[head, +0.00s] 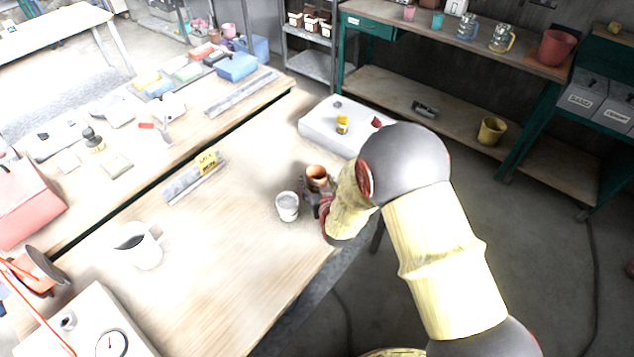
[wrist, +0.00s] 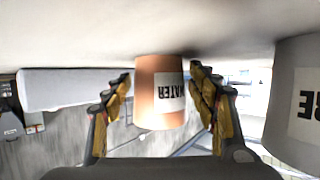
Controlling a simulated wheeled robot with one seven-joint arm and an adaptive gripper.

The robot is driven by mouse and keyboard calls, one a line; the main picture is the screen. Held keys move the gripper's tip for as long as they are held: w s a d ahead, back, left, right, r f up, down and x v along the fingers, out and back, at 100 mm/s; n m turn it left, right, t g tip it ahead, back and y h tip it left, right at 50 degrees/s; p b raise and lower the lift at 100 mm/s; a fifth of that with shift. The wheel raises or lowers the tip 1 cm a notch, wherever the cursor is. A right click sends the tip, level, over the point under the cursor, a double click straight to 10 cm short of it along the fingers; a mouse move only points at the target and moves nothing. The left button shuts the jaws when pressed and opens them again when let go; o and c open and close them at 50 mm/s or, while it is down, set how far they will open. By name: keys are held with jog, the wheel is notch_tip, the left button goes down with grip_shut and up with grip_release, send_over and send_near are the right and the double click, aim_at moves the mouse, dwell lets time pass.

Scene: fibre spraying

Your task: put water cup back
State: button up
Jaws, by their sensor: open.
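The water cup (head: 317,172) is a small terracotta-orange cup standing near the right edge of the wooden table (head: 240,245). In the wrist view, which is upside down, the cup (wrist: 155,88) shows a white label reading WATER. My gripper (head: 319,190) is at the cup, with the arm coming from the right. In the wrist view the fingers of my gripper (wrist: 162,92) are open, one on each side of the cup. A gap shows on the left side; contact on the right is hard to tell.
A white cup (head: 287,206) stands close by on the left; its partly cut-off label (wrist: 308,118) shows in the wrist view. A white box (head: 325,125) lies behind the water cup. Table between is clear.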

jog(key=shift+r, duration=0.2)
jog(key=p+v, duration=0.2)
jog(key=v, duration=1)
jog(key=shift+f, duration=0.1)
jog(key=s+d+r+m+g+h, duration=0.15)
jog(key=d+r, duration=0.25)
jog(key=r, duration=0.4)
jog(key=s+d+r+g, duration=0.2)
jog(key=d+r, duration=0.2)
jog(key=r, duration=0.3)
jog(key=s+d+r+g, duration=0.1)
jog(key=s+d+r, duration=0.2)
jog(key=s, duration=0.4)
jog(key=s+d+r+m+g+h, duration=0.1)
jog(key=s+d+r, duration=0.2)
jog(key=s, duration=0.5)
jog(key=s+d+r+g, duration=0.2)
jog(key=s+d+r, duration=0.1)
jog(key=s, duration=0.5)
jog(key=shift+v, duration=0.85)
jog(key=shift+w+r+h, duration=0.1)
jog(key=shift+w+h, duration=0.05)
jog(key=shift+h, duration=0.1)
